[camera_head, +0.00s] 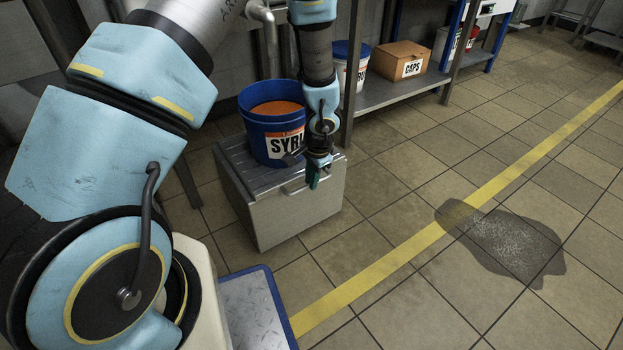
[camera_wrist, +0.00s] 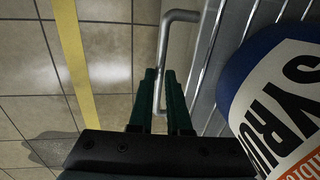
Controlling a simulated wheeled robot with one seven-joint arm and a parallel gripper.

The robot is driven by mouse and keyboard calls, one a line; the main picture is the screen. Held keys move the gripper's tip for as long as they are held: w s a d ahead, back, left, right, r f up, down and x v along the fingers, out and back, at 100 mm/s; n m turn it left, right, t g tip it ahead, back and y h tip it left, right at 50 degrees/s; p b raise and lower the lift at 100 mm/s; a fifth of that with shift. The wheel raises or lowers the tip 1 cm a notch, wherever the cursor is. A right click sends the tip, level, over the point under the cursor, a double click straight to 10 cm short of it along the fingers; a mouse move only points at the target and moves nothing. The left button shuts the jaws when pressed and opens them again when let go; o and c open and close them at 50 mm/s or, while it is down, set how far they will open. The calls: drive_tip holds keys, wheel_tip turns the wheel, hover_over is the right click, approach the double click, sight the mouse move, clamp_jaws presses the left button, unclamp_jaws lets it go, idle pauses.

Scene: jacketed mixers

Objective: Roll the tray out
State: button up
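The tray (camera_head: 300,213) is a grey box-like unit with a ridged metal top. It also shows in the wrist view (camera_wrist: 222,62). A blue bucket (camera_head: 257,133) labelled SYRUP, with orange contents, stands upright on top; it also shows in the wrist view (camera_wrist: 279,98). A metal bar handle (camera_wrist: 163,50) runs along the tray's front edge. My gripper (camera_head: 314,183) is at this handle, in front of the bucket. In the wrist view its dark green fingers (camera_wrist: 161,72) lie close together on both sides of the bar, with little gap. The underside of the tray is hidden.
A metal shelf (camera_head: 398,90) at the back holds a white pail (camera_head: 341,73) and a CAPS box (camera_head: 404,60). A post stands behind my gripper. Tiled floor in front is open, with a yellow line (camera_head: 383,266) and a dark wet patch (camera_head: 508,243).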

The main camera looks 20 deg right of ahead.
clamp_jaws()
idle(0.8)
drive_tip(key=s+d+b, duration=0.2)
drive_tip(key=s+b, duration=0.1)
drive_tip(key=s, duration=0.8)
drive_tip(key=s+d+b, duration=0.2)
drive_tip(key=s+b, duration=0.2)
drive_tip(key=s, duration=0.8)
drive_tip(key=shift+s+d, duration=0.15)
drive_tip(key=shift+d, duration=0.05)
drive_tip(key=o, duration=0.5)
unclamp_jaws()
